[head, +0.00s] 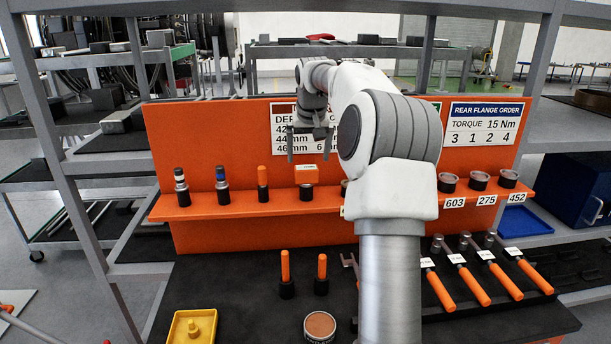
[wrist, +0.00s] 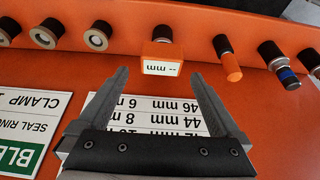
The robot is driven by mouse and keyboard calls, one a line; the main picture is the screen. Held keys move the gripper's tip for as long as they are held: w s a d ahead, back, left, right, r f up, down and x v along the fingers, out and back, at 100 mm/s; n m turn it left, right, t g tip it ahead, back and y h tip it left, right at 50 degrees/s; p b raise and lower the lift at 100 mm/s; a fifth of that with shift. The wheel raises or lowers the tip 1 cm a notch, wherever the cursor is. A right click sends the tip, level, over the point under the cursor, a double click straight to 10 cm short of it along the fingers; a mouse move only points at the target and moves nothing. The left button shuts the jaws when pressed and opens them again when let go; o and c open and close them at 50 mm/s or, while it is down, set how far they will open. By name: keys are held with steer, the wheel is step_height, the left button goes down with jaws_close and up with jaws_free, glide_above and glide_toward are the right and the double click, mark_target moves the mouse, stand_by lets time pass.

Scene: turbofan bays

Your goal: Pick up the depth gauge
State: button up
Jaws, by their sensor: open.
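The depth gauge (head: 306,175) appears to be the orange block with a white "-- mm" face and a dark lower body, upright on the orange shelf in the head view. It also shows in the wrist view (wrist: 162,62), upper middle, where the picture is upside down. My gripper (head: 308,157) is open and empty, just above the gauge in the head view. In the wrist view its two fingers (wrist: 160,75) appear either side of the gauge's face, with the gauge beyond the tips. I see no contact.
An orange-handled tool (head: 262,183) and a blue-banded tool (head: 222,185) stand left of the gauge. Round cups (head: 448,182) stand to the right, partly behind my arm. Orange-handled wrenches (head: 470,282), a yellow tray (head: 178,334) and a tin (head: 320,325) are on the dark bench below.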

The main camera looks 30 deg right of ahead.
mark_target(307, 168)
steer(key=x, duration=0.5)
steer(key=shift+w+f, duration=0.15)
steer(key=shift+f, duration=0.2)
steer(key=shift+p+x, duration=0.8)
steer(key=shift+x, duration=2)
steer(key=shift+a, duration=0.1)
steer(key=c, duration=1.4)
